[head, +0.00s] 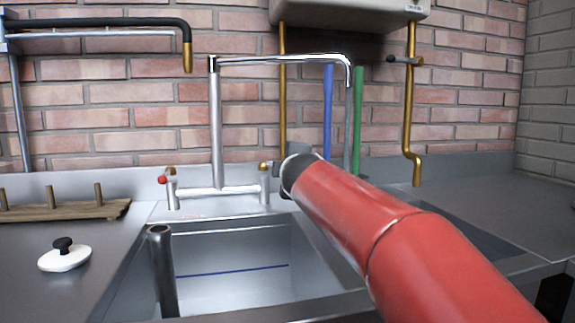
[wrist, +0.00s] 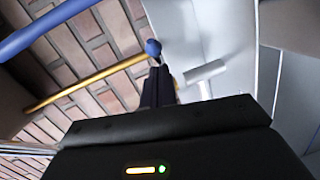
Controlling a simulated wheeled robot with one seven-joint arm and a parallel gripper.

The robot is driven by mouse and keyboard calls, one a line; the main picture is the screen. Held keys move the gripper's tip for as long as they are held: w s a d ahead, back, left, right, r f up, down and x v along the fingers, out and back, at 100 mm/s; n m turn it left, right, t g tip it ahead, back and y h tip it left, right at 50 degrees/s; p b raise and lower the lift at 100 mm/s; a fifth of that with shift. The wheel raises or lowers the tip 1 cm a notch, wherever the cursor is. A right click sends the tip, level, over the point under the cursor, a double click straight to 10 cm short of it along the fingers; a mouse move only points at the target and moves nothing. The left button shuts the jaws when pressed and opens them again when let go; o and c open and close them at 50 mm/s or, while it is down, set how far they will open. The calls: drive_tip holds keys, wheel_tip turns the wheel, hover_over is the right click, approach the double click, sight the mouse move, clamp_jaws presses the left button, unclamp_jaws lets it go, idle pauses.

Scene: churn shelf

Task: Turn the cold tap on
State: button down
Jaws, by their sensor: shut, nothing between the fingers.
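The mixer tap (head: 216,125) stands upright behind the sink, with a tall spout bent to the right. Its left valve has a red knob (head: 162,180). Its right valve (head: 264,170) is brass-topped, next to my gripper. In the wrist view a round blue knob (wrist: 153,47), the cold tap's, shows just beyond my fingertips. My gripper (head: 280,178) is at the right side of the tap, its fingers partly hidden by my red arm. In the wrist view the dark fingers (wrist: 158,82) are together and empty. I cannot tell whether they touch the knob.
The sink basin (head: 230,258) lies below, with an upright grey pipe (head: 162,270) in it. Blue (head: 327,115) and green (head: 358,120) poles and a brass pipe (head: 409,100) stand behind. A white lid (head: 65,258) and wooden rack (head: 60,211) lie on the left counter.

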drive_tip(key=shift+w+d+p, duration=0.55)
drive_tip(key=shift+w, duration=0.35)
drive_tip(key=shift+w+d+p, duration=0.55)
drive_tip(key=shift+w, duration=0.35)
drive_tip(key=shift+s+d, duration=0.1)
